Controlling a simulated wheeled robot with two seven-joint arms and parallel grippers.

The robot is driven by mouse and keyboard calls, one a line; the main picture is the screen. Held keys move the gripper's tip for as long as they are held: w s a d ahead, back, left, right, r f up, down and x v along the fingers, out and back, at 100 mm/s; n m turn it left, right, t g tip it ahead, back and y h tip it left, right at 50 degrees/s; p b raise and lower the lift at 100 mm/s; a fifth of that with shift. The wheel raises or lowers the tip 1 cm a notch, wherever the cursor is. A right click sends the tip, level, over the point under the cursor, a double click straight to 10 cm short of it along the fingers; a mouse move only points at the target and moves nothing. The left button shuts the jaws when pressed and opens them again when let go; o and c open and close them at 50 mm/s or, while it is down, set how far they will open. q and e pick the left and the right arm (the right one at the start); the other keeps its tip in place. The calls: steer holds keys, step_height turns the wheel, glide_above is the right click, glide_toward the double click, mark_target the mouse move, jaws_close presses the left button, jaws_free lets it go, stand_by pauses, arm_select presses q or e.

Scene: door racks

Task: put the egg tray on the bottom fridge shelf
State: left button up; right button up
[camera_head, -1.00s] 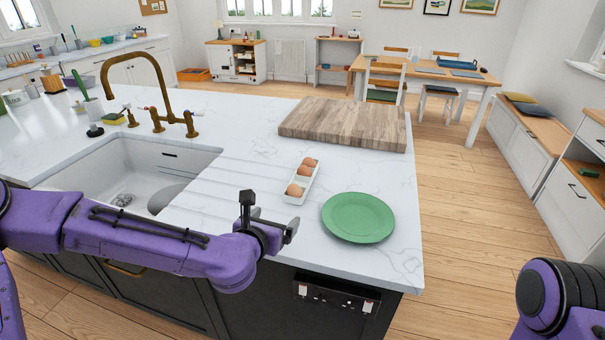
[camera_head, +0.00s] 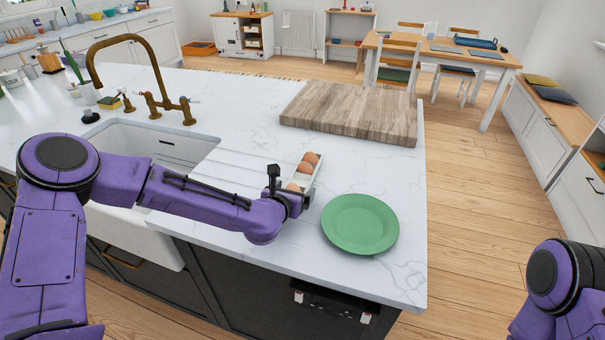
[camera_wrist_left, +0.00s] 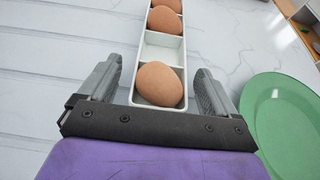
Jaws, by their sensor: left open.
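The egg tray (camera_head: 318,173) is a narrow white tray with brown eggs, lying on the white worktop between the sink and a green plate. In the left wrist view the tray (camera_wrist_left: 162,55) runs away from me, with an egg (camera_wrist_left: 158,84) in its near end and an empty compartment behind that egg. My left gripper (camera_head: 289,188) is at the tray's near end. In the wrist view its two fingers (camera_wrist_left: 155,92) stand apart, one on each side of the tray, with gaps showing. My right gripper is out of view. No fridge is in view.
A green plate (camera_head: 360,223) lies close to the right of the tray and also shows in the wrist view (camera_wrist_left: 285,122). A wooden board (camera_head: 350,112) lies behind the tray. The sink (camera_head: 150,150) and brass tap (camera_head: 150,80) are to the left.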

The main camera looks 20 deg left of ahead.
arm_select(q)
steer(key=shift+w+f, duration=0.25)
steer(key=shift+w, duration=0.45)
steer(key=shift+d, duration=0.1)
steer(key=c, duration=1.1)
steer(key=shift+r, duration=0.15)
steer(key=shift+c, duration=0.4)
